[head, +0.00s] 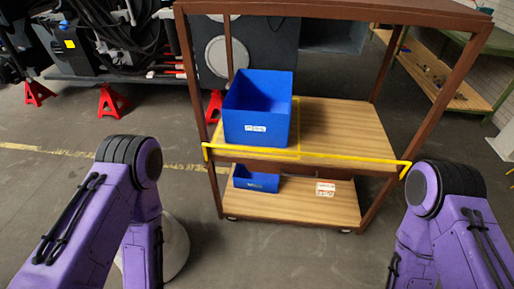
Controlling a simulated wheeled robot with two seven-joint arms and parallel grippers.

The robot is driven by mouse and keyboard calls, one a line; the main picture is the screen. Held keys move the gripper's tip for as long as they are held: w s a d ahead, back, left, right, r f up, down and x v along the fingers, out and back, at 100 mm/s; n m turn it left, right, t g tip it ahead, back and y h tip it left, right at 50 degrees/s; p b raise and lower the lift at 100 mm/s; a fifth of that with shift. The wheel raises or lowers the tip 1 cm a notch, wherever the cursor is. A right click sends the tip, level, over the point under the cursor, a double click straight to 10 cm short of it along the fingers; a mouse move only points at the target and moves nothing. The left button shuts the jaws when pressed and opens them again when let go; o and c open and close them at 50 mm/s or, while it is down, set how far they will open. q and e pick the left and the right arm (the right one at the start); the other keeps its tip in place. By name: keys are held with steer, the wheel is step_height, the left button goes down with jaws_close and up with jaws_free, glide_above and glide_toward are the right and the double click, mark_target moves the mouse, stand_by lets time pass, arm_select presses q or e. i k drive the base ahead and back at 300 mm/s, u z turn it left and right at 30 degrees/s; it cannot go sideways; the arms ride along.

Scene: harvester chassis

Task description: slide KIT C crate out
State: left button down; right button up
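A large blue crate (257,108) stands on the left part of the middle shelf (345,128) of a brown rack. A white label (255,128) is on its front, too small to read for sure. A smaller blue crate (256,181) sits on the left of the lower shelf (300,207), partly under the middle shelf. I cannot tell from the labels which crate is KIT C. My two purple arms come in at the lower left and lower right, apart from the rack. Neither gripper shows in the head view.
A yellow bar (330,159) runs across the middle shelf's front edge, below the large crate. A red and white label (325,189) is at the lower shelf's right. Red jack stands (110,101) and a dark machine stand behind left. The floor before the rack is clear.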

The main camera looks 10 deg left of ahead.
mark_target(258, 174)
steer(key=u, duration=2.8)
steer(key=i, duration=4.7)
steer(key=z, duration=3.3)
steer(key=i, duration=3.35)
